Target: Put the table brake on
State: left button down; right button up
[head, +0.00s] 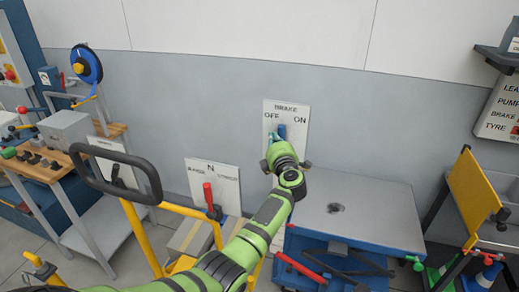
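The brake panel (299,122) is a white plate on the grey wall, marked BRAKE with OFF at left and ON at right. A blue lever handle (282,130) shows in front of it, standing about upright between the two words. My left gripper (279,142) is right at the handle, seen from behind along my green arm. The wrist hides most of its fingers and the lower lever, so I cannot tell whether they are closed on it. My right gripper is out of view.
A grey-topped blue table (375,210) stands just right of my wrist. A second panel marked N with a red lever (209,195) is left of the arm. A black handlebar (118,160) on a yellow frame and a workbench (50,165) are further left. A yellow board (473,192) stands at right.

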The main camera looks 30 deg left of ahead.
aim_at(285, 137)
pick_arm(q)
jog(key=d+m, duration=0.1)
jog(key=w+d+m+t+b, duration=0.1)
jog(key=d+m+b, duration=0.1)
jog(key=m, duration=0.1)
jog(key=shift+w+d+f+t+y, duration=0.2)
jog(key=shift+w+t+y, duration=0.1)
jog(key=shift+w+t, duration=0.1)
jog(key=shift+d+m+t+b, duration=0.3)
jog(key=shift+m, duration=0.2)
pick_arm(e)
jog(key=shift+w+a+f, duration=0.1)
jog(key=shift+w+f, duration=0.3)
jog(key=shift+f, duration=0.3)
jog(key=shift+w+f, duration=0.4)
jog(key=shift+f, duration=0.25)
